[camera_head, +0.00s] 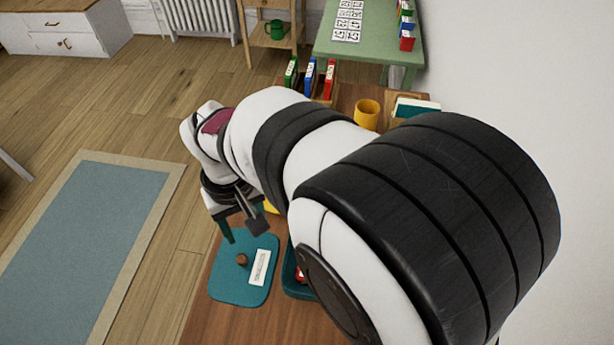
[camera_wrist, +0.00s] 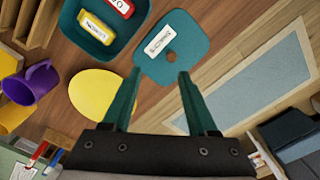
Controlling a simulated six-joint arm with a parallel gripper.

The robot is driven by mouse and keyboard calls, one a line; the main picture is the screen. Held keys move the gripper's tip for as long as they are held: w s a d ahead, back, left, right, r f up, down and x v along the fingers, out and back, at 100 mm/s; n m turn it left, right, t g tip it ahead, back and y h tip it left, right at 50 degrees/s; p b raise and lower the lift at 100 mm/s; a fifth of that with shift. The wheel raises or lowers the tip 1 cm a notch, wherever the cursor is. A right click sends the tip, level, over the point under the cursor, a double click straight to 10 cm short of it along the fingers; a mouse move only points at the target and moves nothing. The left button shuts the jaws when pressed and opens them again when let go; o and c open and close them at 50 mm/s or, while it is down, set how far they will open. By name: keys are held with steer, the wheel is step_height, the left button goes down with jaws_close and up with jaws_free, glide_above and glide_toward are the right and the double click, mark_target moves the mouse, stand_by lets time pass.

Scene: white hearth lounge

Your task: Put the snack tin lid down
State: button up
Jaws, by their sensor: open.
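The snack tin lid (camera_head: 232,284) is a teal rounded plate with a brown knob and a white label. It lies flat, knob up, on the brown wooden table, close to its left edge. It also shows in the wrist view (camera_wrist: 192,62), just beyond the fingertips. My gripper (camera_head: 243,234) is open and empty, above the lid's far end and apart from the knob. Its two teal fingers also show in the wrist view (camera_wrist: 160,74). The open teal tin (camera_wrist: 82,38) stands beside the lid, holding a red and a yellow packet. My arm hides much of it in the head view.
A yellow round thing (camera_wrist: 103,93) and a purple mug (camera_wrist: 38,82) stand near the tin. A yellow cup (camera_head: 367,115) and several coloured upright items (camera_head: 310,77) are at the table's far end.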

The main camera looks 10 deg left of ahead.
steer(key=s+d+r+m, duration=0.1)
steer(key=d+r+m, duration=0.2)
steer(key=d, duration=0.4)
steer(key=s+d+r+m, duration=0.2)
steer(key=d+m, duration=0.2)
steer(key=d, duration=0.4)
steer(key=s+d+m+y, duration=0.1)
steer(key=s+d+m, duration=0.5)
steer(key=s+d, duration=0.1)
steer(key=shift+s+r+y, duration=0.15)
steer(key=shift+s+y, duration=0.25)
steer(key=shift+s, duration=0.5)
steer(key=shift+d, duration=0.1)
